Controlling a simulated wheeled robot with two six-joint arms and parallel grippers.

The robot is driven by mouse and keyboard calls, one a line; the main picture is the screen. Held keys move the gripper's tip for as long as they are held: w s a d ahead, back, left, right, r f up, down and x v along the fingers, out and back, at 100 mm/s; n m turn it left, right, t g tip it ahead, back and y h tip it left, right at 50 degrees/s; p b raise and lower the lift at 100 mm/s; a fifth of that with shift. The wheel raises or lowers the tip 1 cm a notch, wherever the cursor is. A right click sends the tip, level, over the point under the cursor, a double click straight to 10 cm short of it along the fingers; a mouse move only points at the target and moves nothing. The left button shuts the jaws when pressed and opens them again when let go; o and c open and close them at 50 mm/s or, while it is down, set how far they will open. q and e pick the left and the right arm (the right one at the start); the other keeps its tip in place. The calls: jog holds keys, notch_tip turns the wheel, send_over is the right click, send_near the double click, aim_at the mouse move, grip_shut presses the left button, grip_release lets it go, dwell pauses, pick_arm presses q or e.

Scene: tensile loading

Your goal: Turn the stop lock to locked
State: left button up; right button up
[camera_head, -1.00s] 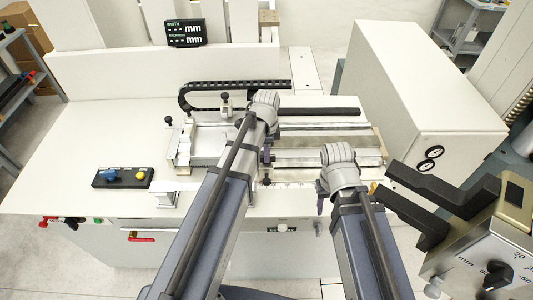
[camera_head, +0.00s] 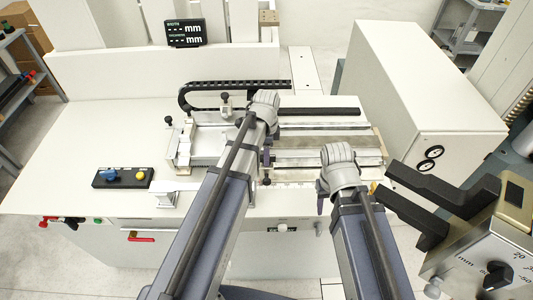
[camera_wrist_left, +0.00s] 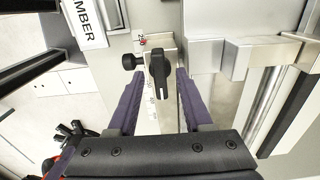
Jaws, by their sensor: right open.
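In the left wrist view, a black lever knob (camera_wrist_left: 161,68), which looks like the stop lock, sits on a pale metal block with a scale. A smaller round black knob (camera_wrist_left: 129,62) sticks out to its left. My left gripper (camera_wrist_left: 160,80) is open, with one purple finger on each side of the lever and gaps visible between. In the head view my left gripper (camera_head: 266,158) points down over the machine's front, and its arm hides the stop lock. My right gripper (camera_head: 320,203) is open and empty near the front right edge of the machine; its fingers are only partly visible.
A black cable chain (camera_head: 235,86) runs behind the rails. A large white cabinet (camera_head: 425,95) and a dial unit with black arms (camera_head: 490,255) stand at right.

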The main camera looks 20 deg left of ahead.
pick_arm(q)
jog(key=shift+r, duration=0.1)
notch_tip(320, 180, up, 8)
jog(key=p, duration=0.8)
jog(key=shift+f, duration=0.2)
